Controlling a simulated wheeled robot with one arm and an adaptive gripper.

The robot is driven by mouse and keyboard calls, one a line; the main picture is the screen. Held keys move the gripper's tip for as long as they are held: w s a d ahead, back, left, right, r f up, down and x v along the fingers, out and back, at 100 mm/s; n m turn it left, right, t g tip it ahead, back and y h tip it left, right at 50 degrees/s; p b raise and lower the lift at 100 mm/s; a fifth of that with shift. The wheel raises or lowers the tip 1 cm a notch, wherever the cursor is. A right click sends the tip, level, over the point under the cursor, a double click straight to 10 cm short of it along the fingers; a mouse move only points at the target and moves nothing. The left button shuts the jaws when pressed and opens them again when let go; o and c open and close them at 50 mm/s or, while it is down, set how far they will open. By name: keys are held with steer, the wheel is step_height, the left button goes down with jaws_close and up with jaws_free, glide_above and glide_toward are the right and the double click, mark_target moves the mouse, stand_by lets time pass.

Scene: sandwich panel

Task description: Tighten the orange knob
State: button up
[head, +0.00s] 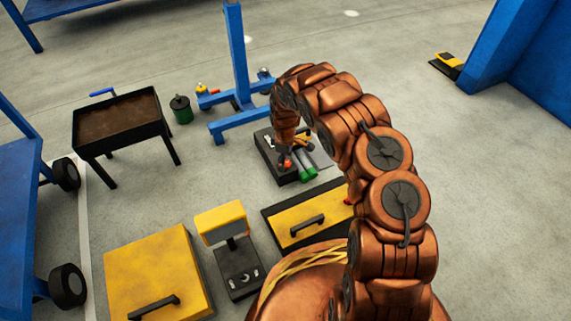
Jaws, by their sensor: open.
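A small orange-red knob (286,163) shows on a dark panel (288,179), which lies on the floor just past my arm, near the middle of the head view. My copper-coloured arm arches over from the right, and my gripper (286,152) points down at the panel, just above the knob. The gripper is open. It is small and partly merged with the dark panel, so I cannot tell whether its fingers touch or straddle the knob.
A yellow panel with a black handle (298,222) lies nearer me. A yellow-topped device (221,217) and a yellow box (155,272) stand to its left. A blue post (237,50) rises behind the dark panel. A dark tray table (118,118) is at left.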

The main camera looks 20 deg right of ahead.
steer(key=shift+f, duration=0.4)
steer(key=c, duration=1.1)
steer(key=shift+c, duration=0.2)
